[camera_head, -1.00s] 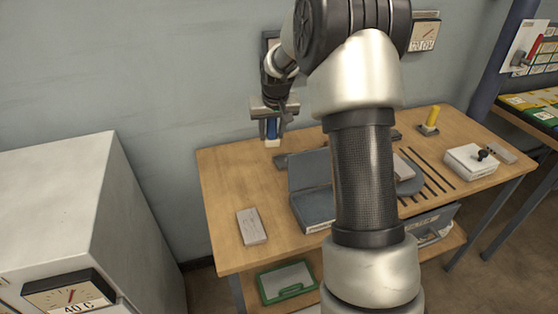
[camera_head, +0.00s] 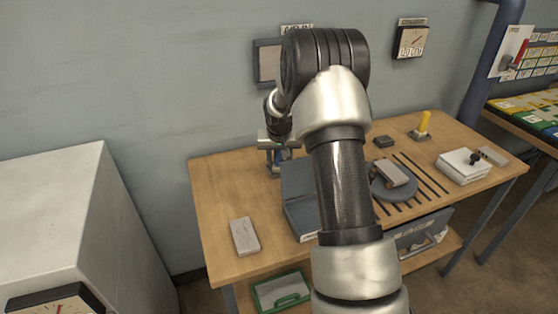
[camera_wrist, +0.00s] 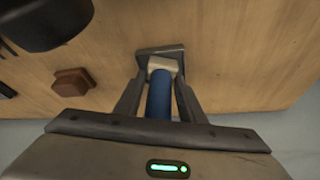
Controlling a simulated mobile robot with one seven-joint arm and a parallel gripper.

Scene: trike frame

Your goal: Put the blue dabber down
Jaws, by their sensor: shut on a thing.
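The blue dabber (camera_wrist: 159,96) is between the fingers of my gripper (camera_wrist: 160,105), which is shut on it. Its pale tip (camera_wrist: 162,65) points away from the wrist, at a dark grey holder (camera_wrist: 147,52) on the table. The tip lines up with the holder; I cannot tell whether it touches it. In the head view my gripper (camera_head: 278,160) is low over the back left of the wooden table (camera_head: 212,199). A little of the blue dabber (camera_head: 283,155) shows there, and my arm hides part of the area.
An open grey-blue box (camera_head: 300,212) stands just right of the gripper. A pale block (camera_head: 245,236) lies at the front left. A yellow dabber (camera_head: 423,122) stands in its holder at the back right. A brown block (camera_wrist: 73,81) lies near the holder.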

